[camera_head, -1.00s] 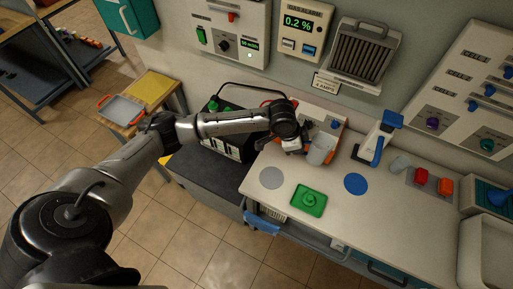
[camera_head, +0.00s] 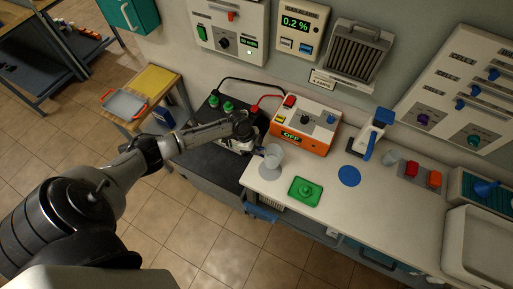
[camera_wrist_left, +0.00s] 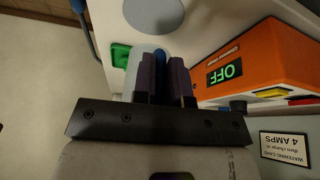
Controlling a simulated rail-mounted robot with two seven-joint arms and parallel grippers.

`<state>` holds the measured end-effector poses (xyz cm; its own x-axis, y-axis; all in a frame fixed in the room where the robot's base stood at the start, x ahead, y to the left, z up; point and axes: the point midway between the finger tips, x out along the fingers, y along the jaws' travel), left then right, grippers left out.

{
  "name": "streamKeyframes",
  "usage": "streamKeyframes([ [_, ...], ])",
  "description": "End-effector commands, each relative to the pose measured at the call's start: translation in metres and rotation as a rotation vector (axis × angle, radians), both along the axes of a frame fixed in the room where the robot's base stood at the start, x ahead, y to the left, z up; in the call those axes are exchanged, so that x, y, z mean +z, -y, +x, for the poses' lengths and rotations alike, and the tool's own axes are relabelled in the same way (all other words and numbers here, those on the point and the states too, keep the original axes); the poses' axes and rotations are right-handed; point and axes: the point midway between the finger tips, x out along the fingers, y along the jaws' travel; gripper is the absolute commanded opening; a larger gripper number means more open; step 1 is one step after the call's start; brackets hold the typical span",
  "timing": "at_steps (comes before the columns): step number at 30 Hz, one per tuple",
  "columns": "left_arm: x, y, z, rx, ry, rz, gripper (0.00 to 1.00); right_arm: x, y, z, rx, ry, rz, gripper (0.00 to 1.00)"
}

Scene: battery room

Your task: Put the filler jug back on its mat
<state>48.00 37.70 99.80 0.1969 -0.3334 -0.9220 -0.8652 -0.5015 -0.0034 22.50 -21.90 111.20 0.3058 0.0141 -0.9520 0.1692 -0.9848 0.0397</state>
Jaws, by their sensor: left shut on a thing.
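The filler jug (camera_head: 273,156), a pale grey cup with a blue handle, is at the left end of the white bench. My left gripper (camera_head: 258,150) is shut on it. In the left wrist view, the jug (camera_wrist_left: 133,72) shows beside the dark fingers (camera_wrist_left: 165,75), with a bit of blue behind them. A round grey mat (camera_head: 270,174) lies just below the jug in the head view, partly covered by it. The mat (camera_wrist_left: 153,12) also shows at the top of the wrist view. I cannot tell whether the jug touches the bench. My right gripper is not in view.
An orange charger (camera_head: 303,135) stands close behind the jug. A green tray (camera_head: 306,191) lies at its front right, and a blue round mat (camera_head: 349,176) further right. A black battery box (camera_head: 212,120) with cables stands to the left.

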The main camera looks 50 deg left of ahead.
Motion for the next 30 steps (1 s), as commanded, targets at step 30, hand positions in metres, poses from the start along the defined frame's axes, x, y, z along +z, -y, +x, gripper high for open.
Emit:
streamKeyframes([
  [30, -0.063, 0.000, 0.001, 0.002, 0.001, 0.001, 0.00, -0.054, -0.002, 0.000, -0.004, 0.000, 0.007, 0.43],
])
